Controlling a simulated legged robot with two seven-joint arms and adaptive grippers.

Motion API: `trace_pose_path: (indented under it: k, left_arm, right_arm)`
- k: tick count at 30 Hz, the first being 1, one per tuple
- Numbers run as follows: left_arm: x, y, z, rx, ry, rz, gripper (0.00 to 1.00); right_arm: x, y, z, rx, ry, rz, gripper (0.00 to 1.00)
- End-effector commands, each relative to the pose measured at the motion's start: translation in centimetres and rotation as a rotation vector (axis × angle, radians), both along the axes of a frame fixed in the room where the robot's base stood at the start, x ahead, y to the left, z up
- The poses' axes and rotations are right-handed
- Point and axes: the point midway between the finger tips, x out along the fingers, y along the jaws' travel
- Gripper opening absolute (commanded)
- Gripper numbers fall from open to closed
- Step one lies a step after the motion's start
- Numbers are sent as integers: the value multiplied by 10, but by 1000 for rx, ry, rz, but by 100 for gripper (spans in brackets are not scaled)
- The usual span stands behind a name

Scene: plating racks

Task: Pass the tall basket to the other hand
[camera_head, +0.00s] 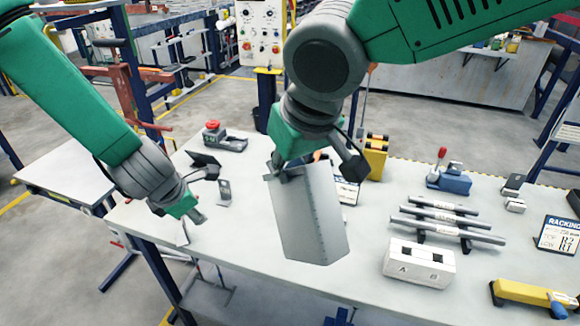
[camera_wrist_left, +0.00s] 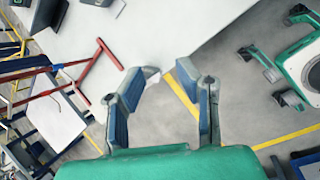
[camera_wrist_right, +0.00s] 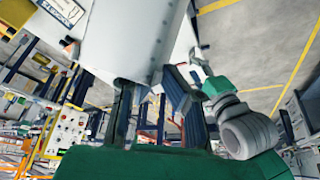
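The tall basket (camera_head: 308,215) is a narrow grey metal box, slightly tilted, over the middle of the table. My right gripper (camera_head: 318,170) is at its upper end and holds it there. In the right wrist view the basket (camera_wrist_right: 130,35) extends away from the fingers (camera_wrist_right: 148,85), which meet its near end; the exact contact is partly hidden. My left gripper (camera_head: 200,205) is to the left of the basket, apart from it, low near the table's left part. In the left wrist view its two fingers (camera_wrist_left: 178,78) are spread with nothing between them.
The white table (camera_head: 230,240) carries a red-button box (camera_head: 225,138), a yellow device (camera_head: 375,158), grey bars (camera_head: 445,222), a white A/B block (camera_head: 420,264), a blue clamp (camera_head: 449,180) and a yellow tool (camera_head: 530,294). Table around the left gripper is mostly clear.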

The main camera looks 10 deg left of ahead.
Motion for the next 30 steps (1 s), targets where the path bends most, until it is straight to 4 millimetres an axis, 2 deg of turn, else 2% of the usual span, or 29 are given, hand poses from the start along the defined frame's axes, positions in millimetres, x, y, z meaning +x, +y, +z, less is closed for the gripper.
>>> trace_pose_path:
  k: [1, 3, 5, 9, 15, 18, 21, 24, 30]
  left_arm:
    - [-18, 0, -24, 98, 50, -156, 29]
    - [-42, -2, -52, 227, 108, -403, 29]
    - [-63, -3, -73, 325, 156, -624, 29]
    - [-118, -10, -118, 507, 252, -1168, 29]
    - [-195, -23, -160, 627, 294, -1889, 29]
    - [-225, -29, -172, 640, 270, -2152, 29]
    - [-245, -32, -178, 642, 240, -2330, 29]
    - [-256, -35, -181, 639, 217, -2432, 29]
    - [-261, -36, -183, 639, 203, -2478, 29]
  right_arm:
    - [1, 0, 1, 2, -2, -1, 0]
    - [1, 0, 1, 3, -1, -1, 0]
    - [1, -1, 1, 3, -1, -1, 0]
    - [1, -3, 2, 4, -2, -1, 0]
    - [0, -3, 2, 4, -3, -1, 0]
    - [0, -1, 2, 3, -3, -1, 0]
    - [1, 0, 1, 2, -2, -1, 0]
    - [1, 0, 1, 2, -2, -1, 0]
    - [1, 0, 1, 2, -2, -1, 0]
